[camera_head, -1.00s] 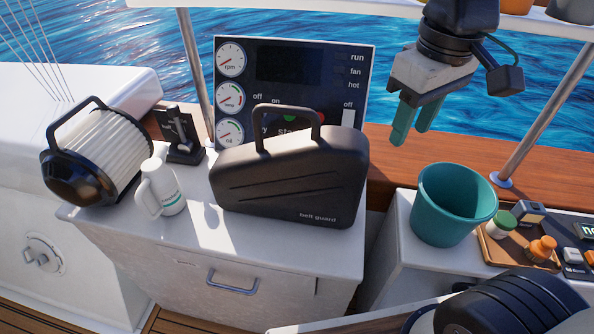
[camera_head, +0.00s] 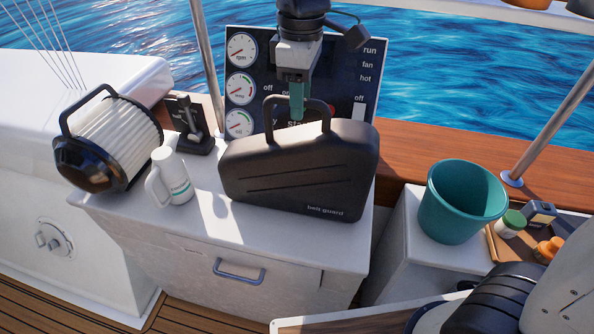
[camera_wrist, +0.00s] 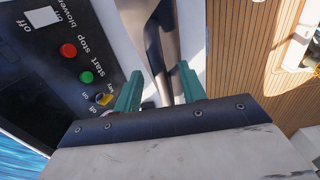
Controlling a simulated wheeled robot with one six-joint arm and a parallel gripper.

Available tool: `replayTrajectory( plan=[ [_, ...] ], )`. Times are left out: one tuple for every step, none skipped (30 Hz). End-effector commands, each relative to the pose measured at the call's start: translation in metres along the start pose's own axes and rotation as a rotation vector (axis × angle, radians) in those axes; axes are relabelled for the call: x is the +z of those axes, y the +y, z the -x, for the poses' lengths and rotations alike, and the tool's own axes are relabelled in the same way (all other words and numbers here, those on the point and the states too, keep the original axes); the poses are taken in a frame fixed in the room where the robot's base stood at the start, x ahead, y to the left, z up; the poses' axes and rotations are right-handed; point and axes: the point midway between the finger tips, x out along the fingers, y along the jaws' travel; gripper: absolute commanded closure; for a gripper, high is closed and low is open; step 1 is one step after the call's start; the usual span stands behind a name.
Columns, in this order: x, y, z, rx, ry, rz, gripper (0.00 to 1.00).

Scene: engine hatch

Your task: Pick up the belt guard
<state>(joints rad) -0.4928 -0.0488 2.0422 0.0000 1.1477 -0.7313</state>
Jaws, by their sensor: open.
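The belt guard (camera_head: 300,178) is a black, case-like cover with an arched handle on top and its name on the front. It stands upright on the white cabinet top in front of the dark control panel. My gripper (camera_head: 296,108) points down at the handle, with its teal fingers overlapping the handle's arch in the head view. In the wrist view, my open gripper (camera_wrist: 158,88) has one teal finger on each side of the dark handle bar (camera_wrist: 166,50). Whether a finger touches the handle I cannot tell.
The control panel (camera_head: 255,60) with gauges and switches stands close behind the guard. A teal bucket (camera_head: 462,205) and a tray (camera_head: 497,246) of small items are at right.

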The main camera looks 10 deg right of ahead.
Motion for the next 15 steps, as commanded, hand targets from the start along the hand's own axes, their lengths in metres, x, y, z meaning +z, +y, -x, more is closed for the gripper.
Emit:
replayTrajectory(
  plan=[
    [0.000,-0.002,-0.009,-0.002,-0.003,0.000,0.59],
    [0.000,-0.002,-0.014,-0.002,-0.003,0.000,0.59],
    [0.000,-0.002,-0.019,-0.003,-0.003,-0.001,0.59],
    [0.000,-0.001,-0.022,-0.002,-0.003,-0.001,0.59],
    [-0.001,-0.001,-0.025,-0.001,-0.002,-0.001,0.59],
    [0.000,-0.001,-0.028,-0.001,-0.002,-0.001,0.59],
    [0.000,-0.001,-0.029,-0.001,-0.002,-0.001,0.59],
    [0.000,-0.002,-0.030,-0.001,-0.001,-0.001,0.59],
    [0.000,-0.001,-0.031,-0.001,-0.001,-0.001,0.59],
    [0.000,-0.001,-0.031,-0.001,-0.001,-0.001,0.59],
    [0.000,-0.001,-0.030,0.000,-0.001,-0.001,0.59],
    [-0.001,-0.001,-0.030,0.000,0.000,-0.001,0.59],
    [-0.001,-0.001,-0.030,0.000,0.000,-0.001,0.59],
    [-0.001,-0.001,-0.030,0.000,0.000,-0.001,0.59],
    [-0.001,-0.001,-0.030,0.000,0.000,-0.001,0.68]
  ],
)
